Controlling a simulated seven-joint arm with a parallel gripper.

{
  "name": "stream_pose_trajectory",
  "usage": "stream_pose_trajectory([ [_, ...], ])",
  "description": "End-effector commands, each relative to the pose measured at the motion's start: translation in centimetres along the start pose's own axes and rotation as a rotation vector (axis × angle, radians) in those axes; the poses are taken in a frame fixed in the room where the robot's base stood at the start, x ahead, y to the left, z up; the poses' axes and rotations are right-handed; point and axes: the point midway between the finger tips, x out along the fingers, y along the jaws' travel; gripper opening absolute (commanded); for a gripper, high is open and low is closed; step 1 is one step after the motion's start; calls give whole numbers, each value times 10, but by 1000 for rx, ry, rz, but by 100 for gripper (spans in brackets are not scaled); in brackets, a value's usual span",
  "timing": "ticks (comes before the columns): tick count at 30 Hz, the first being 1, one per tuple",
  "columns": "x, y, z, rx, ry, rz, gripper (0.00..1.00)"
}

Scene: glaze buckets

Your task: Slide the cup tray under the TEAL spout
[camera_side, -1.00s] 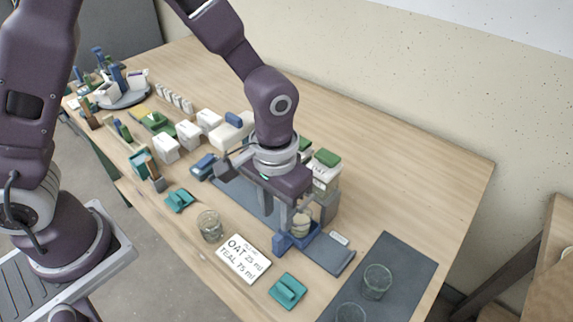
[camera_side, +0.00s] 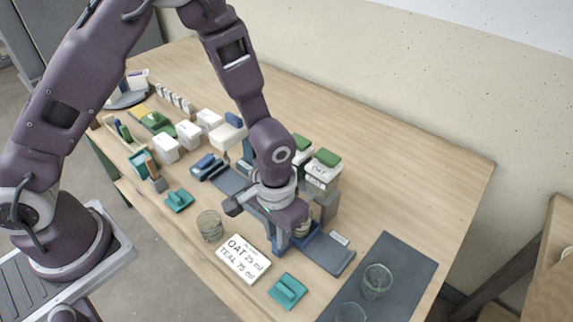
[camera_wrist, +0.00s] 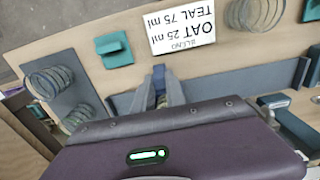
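The cup tray (camera_side: 303,241) is blue and sits on a dark track towards its right end. A clear cup (camera_side: 302,228) stands on it, partly hidden by my gripper. My gripper (camera_side: 281,246) is low at the tray's front side. In the wrist view my gripper's fingers (camera_wrist: 158,95) stand on either side of a blue upright handle (camera_wrist: 158,74); whether they press on it is unclear. A bucket with a green lid (camera_side: 322,172) stands behind the tray. I cannot make out which spout is teal.
A card (camera_side: 243,259) reads OAT 25 ml, TEAL 75 ml. A glass (camera_side: 209,226) and teal blocks (camera_side: 288,291) (camera_side: 179,201) stand in front of the track (camera_side: 227,178). A dark mat (camera_side: 405,262) with glasses (camera_side: 376,281) lies at right. White boxes (camera_side: 188,134) stand at back left.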

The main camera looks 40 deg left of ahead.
Motion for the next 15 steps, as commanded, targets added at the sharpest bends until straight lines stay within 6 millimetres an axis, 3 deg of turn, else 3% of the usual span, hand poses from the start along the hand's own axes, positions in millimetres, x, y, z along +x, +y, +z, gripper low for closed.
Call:
stream_pose_trajectory([
  [5, 0, -1, 0, -1, 0, 0, 0],
  [15, -1, -31, 0, -3, 1, 0, 0],
])
